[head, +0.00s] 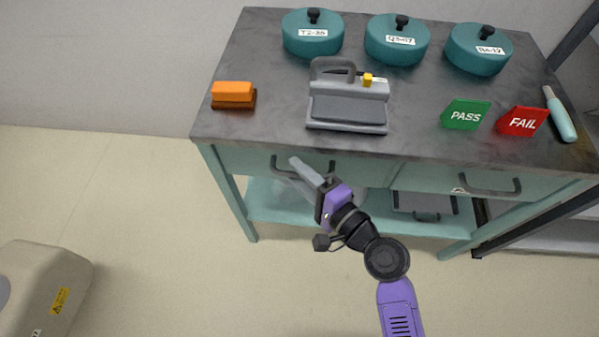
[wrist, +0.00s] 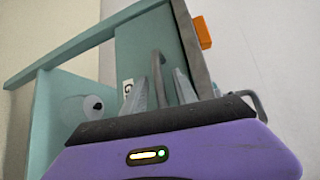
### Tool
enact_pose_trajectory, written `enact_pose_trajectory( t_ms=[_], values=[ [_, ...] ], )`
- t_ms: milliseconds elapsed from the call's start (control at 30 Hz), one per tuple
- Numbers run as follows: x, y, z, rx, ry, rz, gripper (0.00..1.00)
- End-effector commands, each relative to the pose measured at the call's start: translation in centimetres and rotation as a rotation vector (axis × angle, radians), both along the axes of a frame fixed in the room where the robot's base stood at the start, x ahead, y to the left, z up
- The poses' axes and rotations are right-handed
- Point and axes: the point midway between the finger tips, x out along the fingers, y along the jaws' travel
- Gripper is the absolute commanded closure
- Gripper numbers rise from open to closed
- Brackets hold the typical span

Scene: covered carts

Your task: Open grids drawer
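The grids drawer (head: 258,160) is the left drawer of the teal cart, and its front looks shut. Its dark bar handle (head: 325,167) shows partly behind my gripper (head: 300,168). In the wrist view the drawer front (wrist: 140,50) carries a white label (wrist: 127,88) on which a "G" shows; the rest is hidden. The handle (wrist: 157,72) stands between the two fingers of my gripper (wrist: 160,88). The fingers are apart, with gaps showing beside the handle, and I see no clear contact.
A right drawer handle (head: 490,188) is on the same cart. The dark top (head: 270,50) holds teal lidded pots (head: 312,40), a grey device (head: 347,105), an orange block (head: 233,95), PASS (head: 466,115) and FAIL (head: 522,121) signs.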

Motion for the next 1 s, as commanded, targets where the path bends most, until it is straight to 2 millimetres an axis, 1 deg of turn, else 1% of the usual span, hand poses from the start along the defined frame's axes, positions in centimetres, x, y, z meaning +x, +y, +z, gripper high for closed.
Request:
enact_pose_trajectory(
  t_ms=[167, 200, 267, 300, 367, 1000],
  values=[
    [-0.01, 0.01, -0.03, 0.000, 0.000, 0.000, 0.66],
    [-0.01, 0.01, -0.03, -0.001, 0.001, 0.000, 0.70],
    [-0.02, 0.00, -0.04, -0.001, 0.001, 0.000, 0.81],
    [-0.02, 0.00, -0.03, -0.001, 0.001, 0.000, 0.89],
    [-0.03, -0.01, -0.04, -0.001, 0.001, 0.000, 1.00],
    [-0.04, -0.03, -0.06, -0.001, 0.001, 0.000, 1.00]
  ],
)
